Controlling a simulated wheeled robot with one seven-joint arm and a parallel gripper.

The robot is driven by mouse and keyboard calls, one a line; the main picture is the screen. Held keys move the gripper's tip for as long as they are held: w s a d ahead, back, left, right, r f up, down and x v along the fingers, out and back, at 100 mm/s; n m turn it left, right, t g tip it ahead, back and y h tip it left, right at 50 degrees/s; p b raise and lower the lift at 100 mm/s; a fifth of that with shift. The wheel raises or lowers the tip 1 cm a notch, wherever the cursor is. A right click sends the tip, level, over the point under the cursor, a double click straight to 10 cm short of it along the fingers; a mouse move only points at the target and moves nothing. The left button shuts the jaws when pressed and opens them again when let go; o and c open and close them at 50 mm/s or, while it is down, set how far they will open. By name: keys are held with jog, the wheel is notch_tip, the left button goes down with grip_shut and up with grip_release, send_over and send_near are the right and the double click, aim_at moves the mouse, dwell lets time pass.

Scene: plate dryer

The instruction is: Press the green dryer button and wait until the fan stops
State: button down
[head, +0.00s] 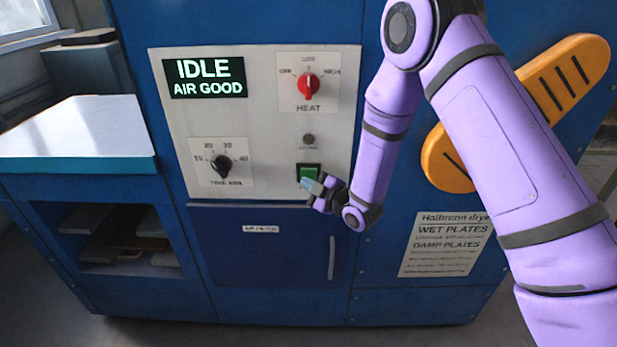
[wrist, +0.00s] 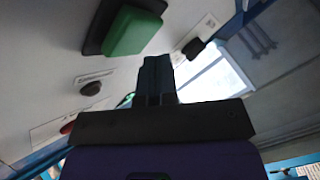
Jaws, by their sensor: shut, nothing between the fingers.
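The green dryer button (head: 309,171) sits in a dark frame on the white panel, below the small round lamp or knob. It also shows in the wrist view (wrist: 132,30), above and left of the fingers. My gripper (head: 306,182) is shut and empty, with its fingertips just at the button's lower left edge in the head view. In the wrist view the closed fingers (wrist: 156,75) appear a little apart from the button. I cannot tell from the head view whether they touch. The display (head: 207,77) reads "IDLE" and "AIR GOOD". No fan is visible.
The panel (head: 255,120) carries a red heat knob (head: 308,85) pointing up and a black time knob (head: 221,164). A closed drawer or door with a handle (head: 331,258) lies below. An orange slotted piece (head: 560,80) sticks out at right, behind my arm. A pale-topped shelf (head: 75,130) stands left.

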jog(key=shift+w, duration=0.2)
jog(key=shift+w, duration=0.2)
jog(key=shift+w, duration=0.5)
dwell(0.8)
jog(key=shift+s, duration=0.95)
jog(key=shift+s, duration=2.5)
jog(key=shift+r, duration=0.1)
